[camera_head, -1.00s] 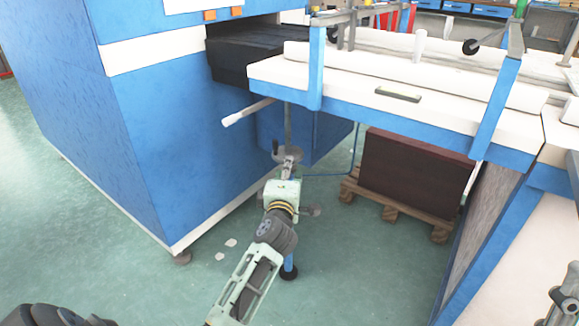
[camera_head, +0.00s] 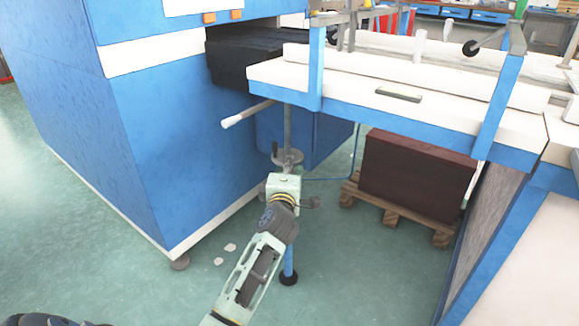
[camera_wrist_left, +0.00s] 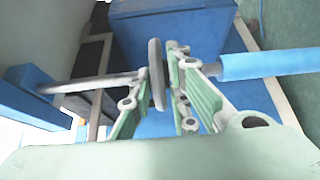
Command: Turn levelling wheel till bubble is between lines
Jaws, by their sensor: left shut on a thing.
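The levelling wheel (camera_head: 288,158) is a grey disc with a small dark upright handle on a vertical post under the blue and white table. My left gripper (camera_head: 287,172) reaches it from below in the head view, its fingers mostly hidden by its own body. In the left wrist view the wheel (camera_wrist_left: 157,75) shows nearly edge-on between the fingers of my left gripper (camera_wrist_left: 160,95), which is shut on it. A grey-green level (camera_head: 398,95) lies on the table top. Its bubble and lines are too small to make out. My right gripper is out of view.
A large blue machine (camera_head: 120,130) stands left of the post. A white-tipped lever (camera_head: 245,114) sticks out near the wheel. A brown stack (camera_head: 415,170) on a wooden pallet (camera_head: 395,212) is at the right. Open green floor lies in front.

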